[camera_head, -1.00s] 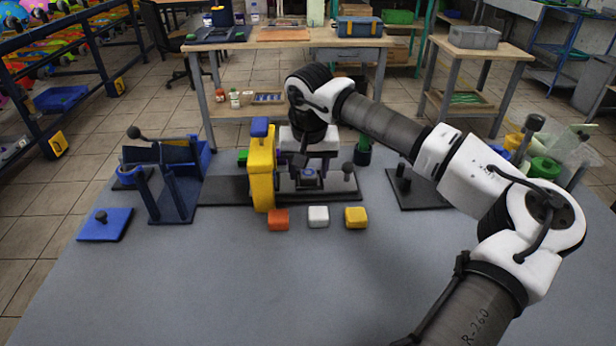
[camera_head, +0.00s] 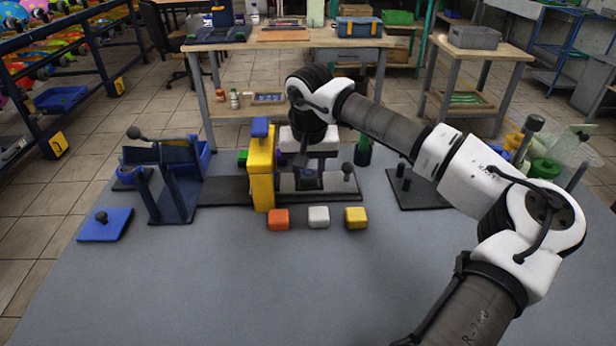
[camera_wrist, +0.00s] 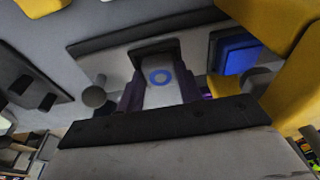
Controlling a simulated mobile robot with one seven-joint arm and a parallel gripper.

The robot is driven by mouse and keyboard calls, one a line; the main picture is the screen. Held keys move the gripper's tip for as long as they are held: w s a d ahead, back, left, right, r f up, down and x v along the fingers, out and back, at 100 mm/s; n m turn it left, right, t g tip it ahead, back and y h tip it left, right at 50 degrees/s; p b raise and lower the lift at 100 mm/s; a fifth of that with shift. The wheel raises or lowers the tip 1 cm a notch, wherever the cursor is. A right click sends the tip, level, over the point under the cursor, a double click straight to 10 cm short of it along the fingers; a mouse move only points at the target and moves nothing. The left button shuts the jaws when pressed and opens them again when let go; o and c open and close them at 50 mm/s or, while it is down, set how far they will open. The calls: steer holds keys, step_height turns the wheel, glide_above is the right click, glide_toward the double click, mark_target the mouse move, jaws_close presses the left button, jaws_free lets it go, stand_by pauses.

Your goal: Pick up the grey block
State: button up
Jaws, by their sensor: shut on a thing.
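My gripper (camera_head: 308,178) points down inside the dark press station behind the row of small blocks. In the wrist view, its dark purple fingers (camera_wrist: 160,95) are shut on the sides of a grey block (camera_wrist: 160,78) with a blue ring on its face. The block sits low at the dark base of the station; whether it touches the base I cannot tell. In the head view the gripper mostly hides this block.
A yellow upright (camera_head: 262,175) with a blue top stands close left of my gripper. An orange block (camera_head: 278,219), a white block (camera_head: 318,217) and a yellow block (camera_head: 356,218) lie in front. A blue stand (camera_head: 172,180) is farther left. The table's front is clear.

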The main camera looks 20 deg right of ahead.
steer(key=shift+r+p, duration=0.45)
steer(key=shift+r, duration=0.25)
steer(key=shift+r+p, duration=2.15)
steer(key=shift+r, duration=0.95)
